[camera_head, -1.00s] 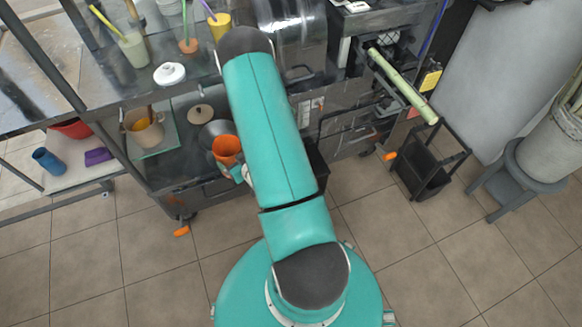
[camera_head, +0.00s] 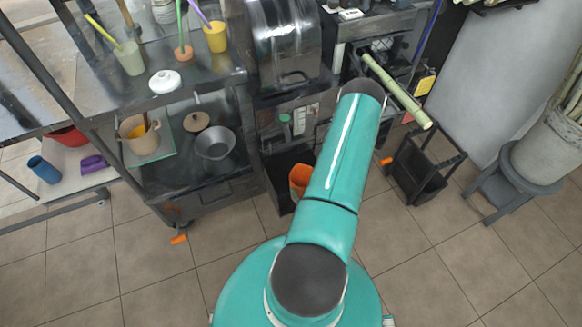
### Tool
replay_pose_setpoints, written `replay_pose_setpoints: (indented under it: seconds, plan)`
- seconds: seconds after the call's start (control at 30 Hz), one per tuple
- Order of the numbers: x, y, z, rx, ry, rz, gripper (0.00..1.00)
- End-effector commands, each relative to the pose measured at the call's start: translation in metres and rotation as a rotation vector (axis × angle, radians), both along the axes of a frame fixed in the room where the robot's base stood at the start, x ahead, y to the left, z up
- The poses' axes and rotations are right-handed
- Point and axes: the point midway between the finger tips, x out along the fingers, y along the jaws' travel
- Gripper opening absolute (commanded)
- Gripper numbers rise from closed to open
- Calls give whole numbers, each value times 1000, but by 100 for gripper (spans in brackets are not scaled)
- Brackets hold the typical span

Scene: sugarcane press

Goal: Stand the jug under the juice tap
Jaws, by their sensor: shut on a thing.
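The orange jug (camera_head: 299,180) shows just left of my teal arm, upper rim visible, its right side hidden behind the arm. It appears raised in front of the dark open bay below the press. My gripper is hidden behind my arm; the jug has travelled with the arm, so it is held. The sugarcane press (camera_head: 287,42) is the steel-housed machine at the top middle. I cannot make out the juice tap.
Left of the jug, a lower shelf holds a grey metal bowl (camera_head: 214,146), a round brown lid (camera_head: 196,121) and a beige pot (camera_head: 139,134). A black stand (camera_head: 424,168) is on the right. A grey stool (camera_head: 516,172) bears a cane bucket.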

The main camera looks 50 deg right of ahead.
Motion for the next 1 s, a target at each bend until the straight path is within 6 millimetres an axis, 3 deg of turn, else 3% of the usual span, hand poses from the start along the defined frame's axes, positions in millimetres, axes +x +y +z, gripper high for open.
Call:
replay_pose_setpoints:
  seconds: [0.3, 0.5, 0.73, 1.0]
  plan:
    - [69, -42, 1, -5, -3, 1, 48]
    - [102, -61, 0, -2, 0, -1, 48]
    - [121, -73, 1, -3, -2, -1, 48]
    - [121, -72, -34, 1, 1, -2, 48]
